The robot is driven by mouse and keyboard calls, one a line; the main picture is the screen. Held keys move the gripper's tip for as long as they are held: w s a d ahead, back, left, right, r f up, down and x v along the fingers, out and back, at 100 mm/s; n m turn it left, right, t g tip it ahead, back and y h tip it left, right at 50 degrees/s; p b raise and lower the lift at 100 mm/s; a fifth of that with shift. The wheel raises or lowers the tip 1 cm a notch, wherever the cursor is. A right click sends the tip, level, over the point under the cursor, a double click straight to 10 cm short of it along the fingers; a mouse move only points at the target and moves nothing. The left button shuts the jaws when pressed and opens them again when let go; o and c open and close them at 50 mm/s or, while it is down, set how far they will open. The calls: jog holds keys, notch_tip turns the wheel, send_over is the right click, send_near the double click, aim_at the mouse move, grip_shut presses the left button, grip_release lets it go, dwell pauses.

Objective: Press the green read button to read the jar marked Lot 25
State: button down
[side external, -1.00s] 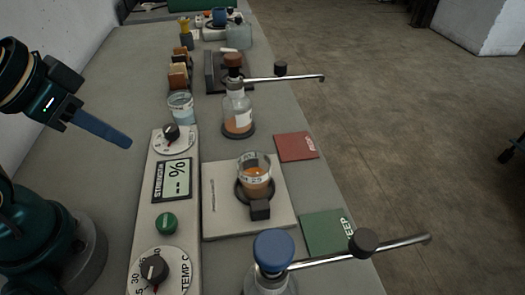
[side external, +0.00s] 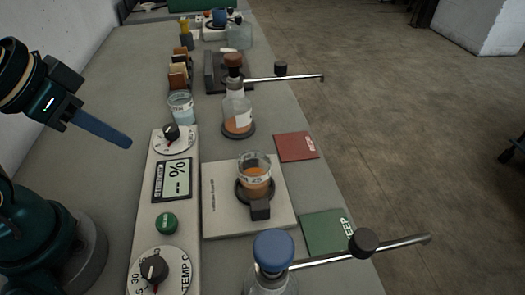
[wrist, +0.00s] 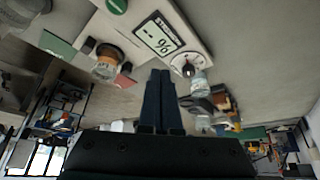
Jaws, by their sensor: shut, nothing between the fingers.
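The green read button (side external: 167,223) sits on the pale instrument panel, below the strength display (side external: 173,180), which reads "-- %". The button also shows at the top of the wrist view (wrist: 117,5). A jar of orange liquid (side external: 256,181), its label partly readable as "25", stands in a dark ring holder on a pale plate (side external: 222,221) right of the panel. My gripper (side external: 128,142) is shut and empty. It is in the air to the left of the panel, up and left of the button and apart from it. Its blue fingers are together in the wrist view (wrist: 159,100).
Two knobs (side external: 154,268) (side external: 171,132) flank the button and display. A beaker (side external: 181,107), an orange-filled flask (side external: 238,117) and a blue-capped bottle (side external: 273,252) stand nearby. Red (side external: 297,147) and green (side external: 327,233) mats lie along the table's right side.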

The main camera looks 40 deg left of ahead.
jog(key=n+g+h, duration=0.8)
jog(key=n+g, duration=0.3)
jog(key=n, duration=0.9)
send_over(162, 215)
jog(key=shift+f, duration=4.4)
jog(key=shift+f, duration=0.1)
